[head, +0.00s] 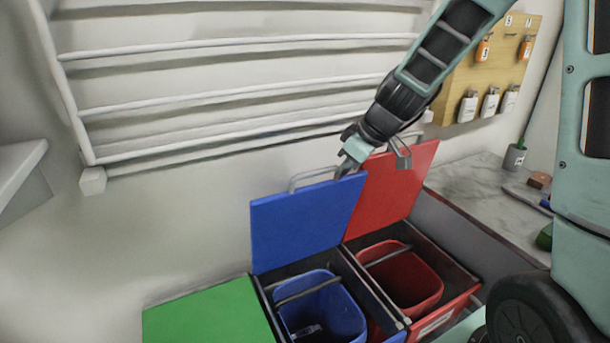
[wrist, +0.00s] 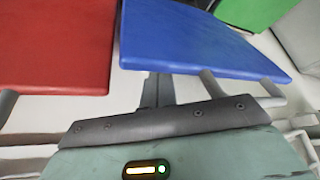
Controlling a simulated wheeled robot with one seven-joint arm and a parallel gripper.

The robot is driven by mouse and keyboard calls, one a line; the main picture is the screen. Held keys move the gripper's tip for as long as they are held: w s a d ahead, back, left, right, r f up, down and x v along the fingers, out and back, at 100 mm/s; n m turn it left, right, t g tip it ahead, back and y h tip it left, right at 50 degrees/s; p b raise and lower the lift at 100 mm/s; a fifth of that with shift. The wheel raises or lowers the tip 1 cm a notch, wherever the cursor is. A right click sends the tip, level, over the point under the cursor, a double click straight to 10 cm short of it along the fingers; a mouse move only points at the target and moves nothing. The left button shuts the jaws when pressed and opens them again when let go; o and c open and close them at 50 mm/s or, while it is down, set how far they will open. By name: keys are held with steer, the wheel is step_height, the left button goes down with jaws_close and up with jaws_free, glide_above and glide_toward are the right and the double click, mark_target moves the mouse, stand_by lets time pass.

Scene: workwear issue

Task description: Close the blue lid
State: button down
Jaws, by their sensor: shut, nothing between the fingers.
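The blue lid (head: 303,222) stands raised, hinged at the back of its bin, with a grey bar handle (head: 313,177) along its top edge. It also fills the upper middle of the wrist view (wrist: 200,38). The blue bin (head: 335,315) below it is open and holds a small pale item. My gripper (head: 345,172) is shut and empty, at the top right corner of the blue lid. In the wrist view the fingers (wrist: 157,90) are together just beside the lid's edge; I cannot tell whether they touch it.
The red lid (head: 393,190) stands raised right of my gripper, over an open red bin (head: 410,283). The green lid (head: 205,315) lies flat at the left. A white wall rack (head: 230,85) is behind. A marble counter (head: 480,185) is at the right.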

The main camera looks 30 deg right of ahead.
steer(key=shift+s+b, duration=0.4)
steer(key=shift+s, duration=0.5)
step_height(320, 180, up, 10)
steer(key=p, duration=0.6)
steer(key=shift+p, duration=0.3)
steer(key=s+a+f+n+g, duration=0.1)
steer(key=s+a+g, duration=0.1)
steer(key=s+a, duration=0.45)
steer(key=s+a+f+g, duration=0.15)
steer(key=s+a, duration=0.25)
steer(key=a, duration=0.5)
steer(key=s+a+f+h, duration=0.1)
steer(key=s+a, duration=0.1)
steer(key=s, duration=0.5)
steer(key=s+a+f+g+h, duration=0.1)
steer(key=s+a, duration=0.2)
steer(key=s, duration=0.4)
steer(key=shift+a+f+n, duration=0.2)
steer(key=shift+f+n, duration=0.15)
steer(key=shift+n, duration=0.05)
